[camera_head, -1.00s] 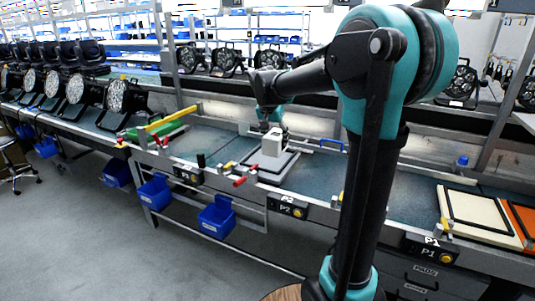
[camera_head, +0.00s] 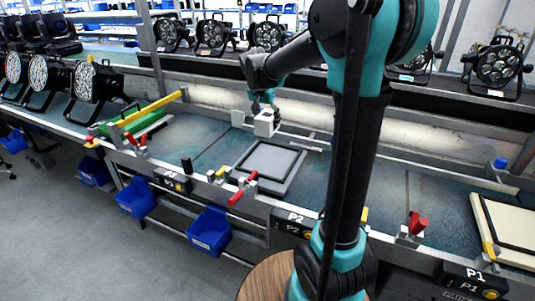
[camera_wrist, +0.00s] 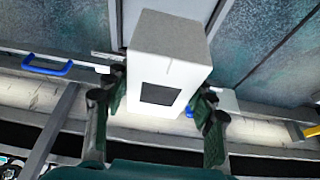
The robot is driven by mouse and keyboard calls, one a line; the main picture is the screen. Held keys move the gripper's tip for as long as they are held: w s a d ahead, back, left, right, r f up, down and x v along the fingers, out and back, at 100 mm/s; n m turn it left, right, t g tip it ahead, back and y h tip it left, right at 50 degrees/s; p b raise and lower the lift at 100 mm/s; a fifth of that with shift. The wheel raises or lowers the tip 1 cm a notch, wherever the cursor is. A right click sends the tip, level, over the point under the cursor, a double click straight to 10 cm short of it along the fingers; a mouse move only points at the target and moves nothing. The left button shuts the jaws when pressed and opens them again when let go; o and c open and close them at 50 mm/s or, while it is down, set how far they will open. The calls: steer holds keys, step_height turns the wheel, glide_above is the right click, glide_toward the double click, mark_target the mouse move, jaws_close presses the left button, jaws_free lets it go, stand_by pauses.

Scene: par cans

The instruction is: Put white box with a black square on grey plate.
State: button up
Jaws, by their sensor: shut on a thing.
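My gripper (camera_wrist: 160,95) is shut on the white box (camera_wrist: 168,45), with a dark finger on each side. The black square (camera_wrist: 159,94) shows on the box face towards the wrist camera. In the head view my gripper (camera_head: 264,108) holds the white box (camera_head: 265,123) at the far side of the bench. The grey plate (camera_head: 243,172), a flat square with a dark outline, lies nearer the bench front. The box appears beyond the plate's far edge; its height is hard to tell. The box hides part of the wrist view.
A green piece (camera_head: 130,122) with a yellow bar (camera_head: 150,108) lies at left. Red-handled clamps (camera_head: 236,197) line the front edge. A cream panel (camera_head: 508,222) lies at right.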

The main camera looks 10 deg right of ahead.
mark_target(262, 134)
step_height(262, 134, down, 16)
steer(key=shift+r, duration=0.1)
stand_by(0.4)
steer(key=o, duration=1.4)
steer(key=shift+o, duration=0.2)
steer(key=v, duration=1.1)
steer(key=shift+s+r, duration=0.15)
steer(key=shift+r, duration=0.25)
steer(key=s+d+f+n+y, duration=0.1)
steer(key=s+d+f+n, duration=0.1)
steer(key=s, duration=0.6)
steer(key=s+d+f+n, duration=0.2)
steer(key=s+f, duration=0.3)
steer(key=s, duration=0.3)
steer(key=s+d+f+n+y, duration=0.1)
steer(key=s+f, duration=0.3)
steer(key=s, duration=0.5)
steer(key=shift+s+d+f+n+y, duration=0.1)
steer(key=shift+d+n+y, duration=0.05)
steer(key=shift+d+n, duration=0.3)
steer(key=shift+d+f+n+y, duration=0.1)
steer(key=shift+d+n+y, duration=0.05)
steer(key=shift+d+n, duration=0.3)
